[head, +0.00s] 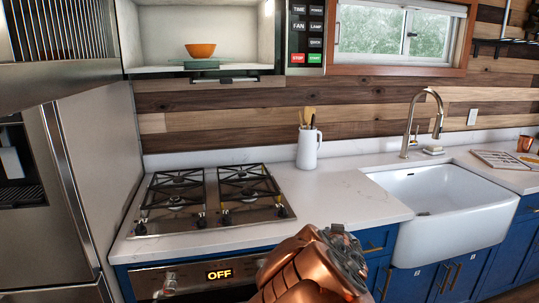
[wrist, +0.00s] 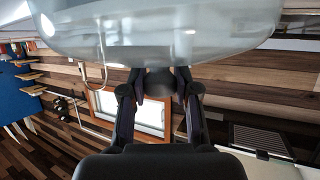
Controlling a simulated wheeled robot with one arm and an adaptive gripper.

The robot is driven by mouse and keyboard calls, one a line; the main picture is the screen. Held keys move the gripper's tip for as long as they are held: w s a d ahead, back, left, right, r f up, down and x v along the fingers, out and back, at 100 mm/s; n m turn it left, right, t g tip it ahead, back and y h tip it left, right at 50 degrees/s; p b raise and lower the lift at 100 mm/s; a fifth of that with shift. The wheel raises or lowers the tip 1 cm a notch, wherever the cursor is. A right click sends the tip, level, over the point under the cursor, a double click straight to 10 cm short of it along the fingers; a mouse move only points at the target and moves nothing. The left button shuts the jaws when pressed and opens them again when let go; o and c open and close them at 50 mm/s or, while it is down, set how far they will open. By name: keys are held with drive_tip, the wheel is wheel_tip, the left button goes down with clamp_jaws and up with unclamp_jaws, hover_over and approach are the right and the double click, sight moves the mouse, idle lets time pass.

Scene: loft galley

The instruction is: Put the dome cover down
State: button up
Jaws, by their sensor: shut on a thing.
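The dome cover (wrist: 160,38) is a large clear, pale glass shape across the top of the wrist view. My gripper (wrist: 159,84) has its two dark fingers closed on the dark knob of the dome cover, at the dome's near edge in that view. The dome's far rim is cut off by the frame, so I cannot tell what lies beyond it. In the head view neither the dome cover nor the fingers show; only my copper arm is at the bottom centre.
The white counter (head: 340,196) is clear between the gas stove (head: 210,199) and the white sink (head: 440,205). A white utensil jug (head: 309,150) stands at the back. An orange bowl (head: 201,50) sits in an open compartment above. A rack (head: 505,160) lies right of the sink.

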drive_tip(key=f, duration=0.2)
drive_tip(key=f+n+y, duration=0.1)
drive_tip(key=f, duration=0.2)
drive_tip(key=w+f+y, duration=0.1)
drive_tip(key=f, duration=0.1)
drive_tip(key=shift+f+n, duration=0.3)
drive_tip(key=shift+f, duration=0.1)
drive_tip(key=shift+a+f+y, duration=0.2)
drive_tip(key=shift+f+y, duration=0.2)
drive_tip(key=shift+f, duration=0.25)
